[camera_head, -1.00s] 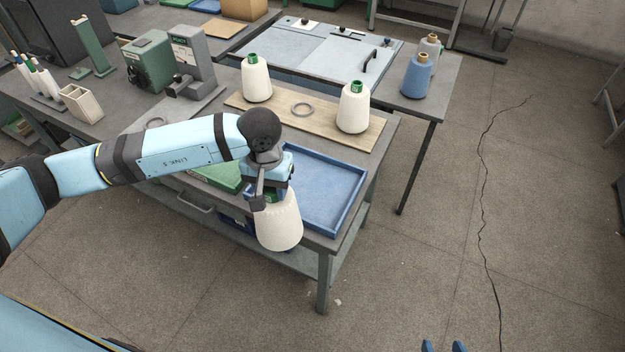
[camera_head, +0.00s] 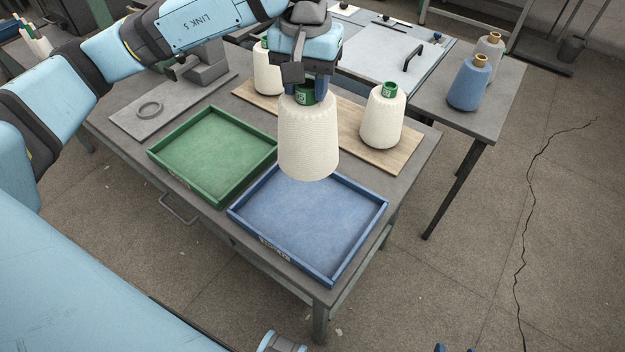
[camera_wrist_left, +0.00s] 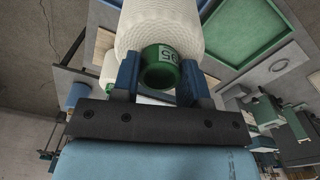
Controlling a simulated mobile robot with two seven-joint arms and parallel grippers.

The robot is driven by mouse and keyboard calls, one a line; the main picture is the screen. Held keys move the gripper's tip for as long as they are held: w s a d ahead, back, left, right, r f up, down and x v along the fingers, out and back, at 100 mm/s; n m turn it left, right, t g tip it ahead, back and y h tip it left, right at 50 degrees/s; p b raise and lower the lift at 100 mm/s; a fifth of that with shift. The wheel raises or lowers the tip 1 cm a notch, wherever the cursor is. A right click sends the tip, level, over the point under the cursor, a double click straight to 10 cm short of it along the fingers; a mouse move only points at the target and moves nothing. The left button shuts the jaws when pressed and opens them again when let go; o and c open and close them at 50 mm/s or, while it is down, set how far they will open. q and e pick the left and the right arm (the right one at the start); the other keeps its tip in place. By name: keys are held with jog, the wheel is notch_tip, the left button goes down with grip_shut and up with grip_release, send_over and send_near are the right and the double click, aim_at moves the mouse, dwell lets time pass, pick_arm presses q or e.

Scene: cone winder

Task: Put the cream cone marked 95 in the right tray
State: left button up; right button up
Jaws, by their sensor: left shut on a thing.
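My left gripper (camera_head: 307,92) is shut on the green core top of a cream cone (camera_head: 308,140). The cone hangs upright in the head view, in front of the back edge of the blue right tray (camera_head: 336,281). It looks held above the tray, and the tray's visible floor is empty. In the left wrist view the gripper (camera_wrist_left: 165,88) has a blue finger on each side of the green core (camera_wrist_left: 160,68), whose label looks like 95. Two small blue tips (camera_head: 455,349) at the bottom edge of the head view seem to be my right gripper.
An empty green tray (camera_head: 180,185) lies left of the blue one. Behind, a wooden board (camera_head: 350,142) bears two cream cones, one at right (camera_head: 383,115) and one partly hidden (camera_head: 267,70). A blue cone (camera_head: 469,85) and a grey cone (camera_head: 491,50) stand on the side table.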

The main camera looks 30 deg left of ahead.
aim_at(307, 146)
pick_arm(q)
notch_tip(307, 146, down, 14)
jog(key=shift+s+p, duration=0.1)
jog(key=shift+p, duration=0.5)
notch_tip(307, 146, down, 3)
jog(key=shift+f, duration=0.5)
jog(key=shift+f, duration=0.2)
jog(key=o, duration=1)
jog(key=shift+r, duration=0.1)
